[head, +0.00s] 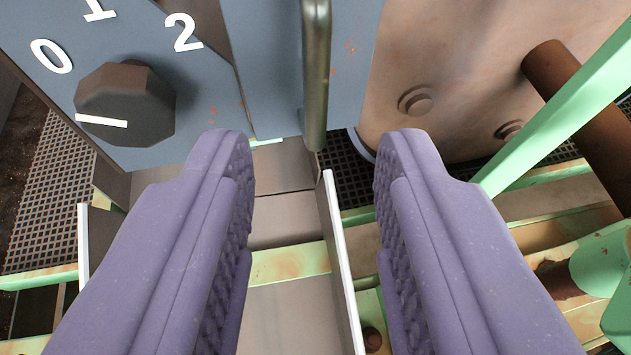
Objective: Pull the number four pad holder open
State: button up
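My gripper (313,150) is open, with its two purple ridged fingers wide apart and nothing held between them. A vertical rounded metal bar handle (316,75) stands beyond the fingertips, on a blue-grey panel, and its lower end lies between them in the picture. It looks apart from both fingers. No number four is visible, so I cannot tell for sure whether this handle belongs to the number four pad holder.
A dark selector knob (125,104) marked 0, 1 and 2 is on the blue panel at left. A worn drum face (460,70), green rails (560,115) and a brown pipe (590,120) are at right. A thin upright metal plate (340,260) stands below the handle.

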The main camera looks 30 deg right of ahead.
aim_at(315, 89)
jog(key=b+x, duration=0.1)
jog(key=x, duration=0.2)
jog(key=b+x, duration=0.1)
jog(key=x, duration=0.2)
jog(key=shift+w+d+f, duration=0.15)
jog(key=shift+w+f, duration=0.05)
jog(key=shift+f, duration=0.15)
jog(key=shift+w+d+b, duration=0.2)
jog(key=shift+w+b, duration=0.15)
jog(key=shift+w, duration=0.05)
grip_shut()
